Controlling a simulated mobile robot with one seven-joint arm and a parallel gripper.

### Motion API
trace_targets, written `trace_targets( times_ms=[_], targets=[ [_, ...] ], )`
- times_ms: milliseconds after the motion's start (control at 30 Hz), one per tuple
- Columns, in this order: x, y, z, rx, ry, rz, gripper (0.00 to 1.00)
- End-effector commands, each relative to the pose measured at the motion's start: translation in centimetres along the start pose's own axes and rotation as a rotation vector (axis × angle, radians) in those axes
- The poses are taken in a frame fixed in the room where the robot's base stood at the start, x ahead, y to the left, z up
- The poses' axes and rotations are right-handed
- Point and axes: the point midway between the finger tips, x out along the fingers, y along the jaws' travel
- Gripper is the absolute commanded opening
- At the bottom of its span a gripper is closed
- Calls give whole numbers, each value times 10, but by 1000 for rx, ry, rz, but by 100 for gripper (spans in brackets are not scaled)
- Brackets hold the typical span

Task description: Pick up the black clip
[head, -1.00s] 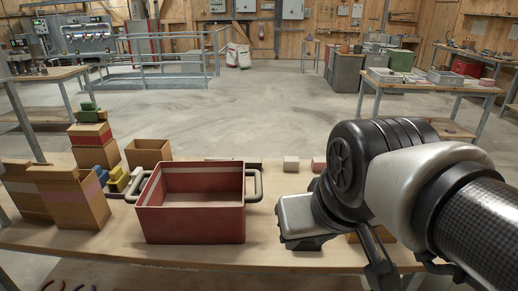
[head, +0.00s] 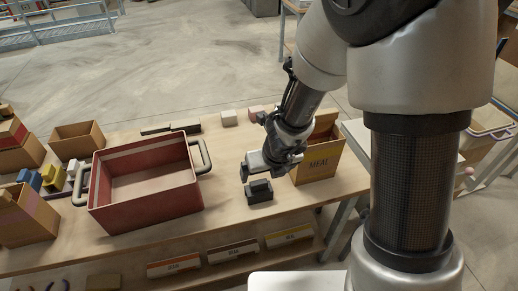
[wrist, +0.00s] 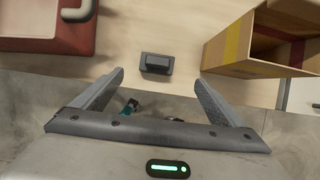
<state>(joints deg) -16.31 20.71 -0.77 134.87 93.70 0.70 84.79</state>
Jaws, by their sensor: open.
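The black clip (head: 259,193) is a small dark block with a raised part on top, on the wooden table near its front edge. In the wrist view the clip (wrist: 157,64) lies just beyond the fingertips, roughly centred between them. My gripper (wrist: 158,78) is open and empty, its two fingers spread to either side. In the head view my gripper (head: 262,172) is over the table, close to the clip, and partly hidden by my own wrist.
A red bin (head: 145,213) with grey handles stands left of the clip. An open cardboard box marked MEAT (head: 318,168) stands close on the right. A dark long-handled tool (head: 170,129) and small blocks (head: 228,118) lie behind. Labelled boxes (head: 232,251) sit on the shelf below.

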Motion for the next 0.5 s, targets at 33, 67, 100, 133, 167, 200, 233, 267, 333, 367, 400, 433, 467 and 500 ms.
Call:
trace_targets(
  times_ms=[33,67,100,133,167,200,233,267,333,367,400,433,467,500],
  targets=[
    [10,0,-4,19,8,-5,92],
    [16,-1,-5,25,10,-7,92],
    [24,-1,-6,28,10,-7,92],
    [31,-1,-6,27,9,-7,92],
    [38,-1,-7,26,9,-7,92],
    [48,0,-7,25,10,-6,92],
    [54,0,-7,25,9,-6,92],
    [61,0,-7,24,8,-6,92],
    [76,0,-6,24,8,-6,92],
    [82,0,-6,23,8,-6,92],
    [91,0,-6,23,9,-6,92],
    [96,0,-6,23,8,-6,92],
    [101,0,-6,22,7,-6,92],
    [108,0,-6,22,8,-6,92]
  ],
)
